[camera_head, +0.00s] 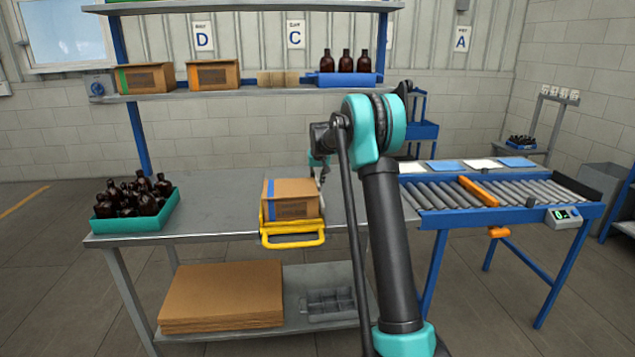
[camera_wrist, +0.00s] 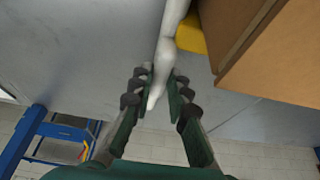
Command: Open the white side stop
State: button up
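The white side stop (camera_wrist: 170,45) shows in the wrist view as a pale, rounded lever beside a yellow fixture and a cardboard box. Its free end lies between the two fingers of my gripper (camera_wrist: 161,92). The fingers stand apart, with a narrow gap visible on the right of the lever; whether the left finger touches it I cannot tell. In the head view my gripper (camera_head: 318,168) is at the right side of the cardboard box (camera_head: 291,198), which sits in the yellow fixture (camera_head: 292,240) on the table. The stop is not clearly visible there.
A teal crate (camera_head: 136,222) of amber bottles stands at the table's left end. A roller conveyor (camera_head: 490,192) with an orange bar is at the right. A shelf (camera_head: 250,91) with boxes and a blue bottle tray is behind. The table (camera_head: 215,200) between crate and box is clear.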

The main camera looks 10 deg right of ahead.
jog(key=shift+n, duration=0.3)
grip_shut()
jog(key=n+y, duration=0.2)
jog(key=n, duration=0.3)
jog(key=shift+a+n, duration=0.15)
jog(key=shift+n, duration=0.15)
jog(key=n+g+y, duration=0.1)
jog(key=n, duration=0.1)
jog(key=n+g+y, duration=0.1)
jog(key=n, duration=0.2)
jog(key=shift+s+a+n, duration=0.2)
jog(key=shift+n, duration=0.1)
jog(key=o, duration=0.8)
grip_release()
jog(key=shift+c, duration=0.2)
jog(key=v, duration=0.8)
